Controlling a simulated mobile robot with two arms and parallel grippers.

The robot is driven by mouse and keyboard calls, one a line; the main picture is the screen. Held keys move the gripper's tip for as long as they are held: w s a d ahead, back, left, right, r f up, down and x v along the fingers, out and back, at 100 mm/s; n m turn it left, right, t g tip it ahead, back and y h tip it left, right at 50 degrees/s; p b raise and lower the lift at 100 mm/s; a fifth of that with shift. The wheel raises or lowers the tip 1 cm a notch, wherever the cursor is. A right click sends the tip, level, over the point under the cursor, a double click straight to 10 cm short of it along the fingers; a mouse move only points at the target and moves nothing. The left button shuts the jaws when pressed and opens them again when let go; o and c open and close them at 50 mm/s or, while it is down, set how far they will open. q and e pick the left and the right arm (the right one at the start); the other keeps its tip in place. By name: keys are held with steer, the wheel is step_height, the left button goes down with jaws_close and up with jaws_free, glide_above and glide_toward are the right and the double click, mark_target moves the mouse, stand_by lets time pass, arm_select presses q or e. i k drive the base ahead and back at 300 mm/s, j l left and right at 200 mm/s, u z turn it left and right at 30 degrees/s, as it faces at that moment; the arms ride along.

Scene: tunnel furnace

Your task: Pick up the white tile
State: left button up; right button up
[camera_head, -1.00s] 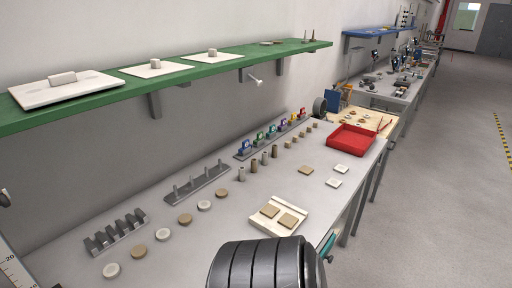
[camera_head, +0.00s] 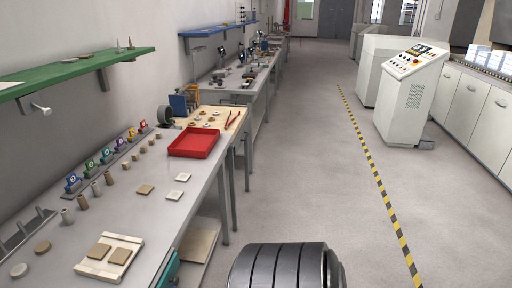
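Two small white square tiles lie flat on the grey workbench (camera_head: 155,225) in the head view. One white tile (camera_head: 183,177) is farther back, and the other white tile (camera_head: 174,195) is a little nearer, close to the bench's right edge. A tan square tile (camera_head: 145,189) lies just left of them. Two more tan tiles sit on a pale board (camera_head: 98,268) nearer to me. Neither of my grippers is in view. A dark ribbed part of mine shows at the bottom centre.
A red tray (camera_head: 194,143) stands behind the white tiles. Small cylinders and coloured holders line the bench's wall side. A green shelf (camera_head: 100,62) hangs above. Open floor (camera_head: 300,170) lies right of the bench, with a yellow-black stripe (camera_head: 375,180) and a control console (camera_head: 408,95) beyond.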

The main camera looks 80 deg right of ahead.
mark_target(182, 177)
steer(key=z, duration=1.9)
